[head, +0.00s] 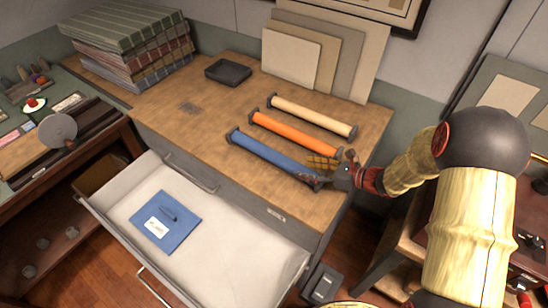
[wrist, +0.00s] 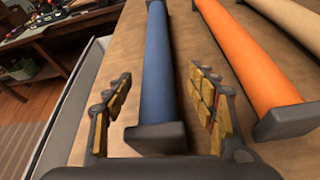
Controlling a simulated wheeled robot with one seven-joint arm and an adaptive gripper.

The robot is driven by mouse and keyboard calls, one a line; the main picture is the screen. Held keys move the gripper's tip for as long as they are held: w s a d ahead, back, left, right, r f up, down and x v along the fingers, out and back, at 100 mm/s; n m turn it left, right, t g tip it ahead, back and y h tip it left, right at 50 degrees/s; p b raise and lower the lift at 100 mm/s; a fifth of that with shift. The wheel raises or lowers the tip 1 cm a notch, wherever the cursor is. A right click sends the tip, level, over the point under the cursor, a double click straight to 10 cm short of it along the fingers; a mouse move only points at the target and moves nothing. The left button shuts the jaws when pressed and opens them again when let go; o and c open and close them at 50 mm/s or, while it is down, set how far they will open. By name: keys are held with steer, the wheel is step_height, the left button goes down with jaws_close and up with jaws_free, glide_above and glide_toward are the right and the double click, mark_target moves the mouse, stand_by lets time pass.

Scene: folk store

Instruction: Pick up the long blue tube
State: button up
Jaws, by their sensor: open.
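The long blue tube (head: 268,153) lies on the wooden cabinet top, nearest its front edge, with dark square end caps. In the wrist view the blue tube (wrist: 157,70) runs away from me between the two fingers. My gripper (head: 322,172) is at the tube's right end in the head view. In the wrist view my gripper (wrist: 161,112) is open, one finger on each side of the tube, with gaps visible on both sides. The tube's near end cap (wrist: 156,138) sits close to the palm. I cannot tell how high the fingers are above the wood.
An orange tube (head: 294,133) and a cream tube (head: 312,116) lie behind, roughly parallel; the orange one is close to my right finger. An open drawer (head: 240,236) with a blue folder (head: 180,212) juts out below.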

mark_target(297, 167)
steer(key=b+x, duration=0.1)
steer(key=x, duration=0.3)
steer(key=shift+a+f, duration=0.2)
steer(key=shift+a, duration=0.05)
steer(key=shift+c, duration=0.5)
steer(key=c, duration=1.3)
steer(key=shift+r, duration=0.1)
steer(key=shift+c, duration=0.2)
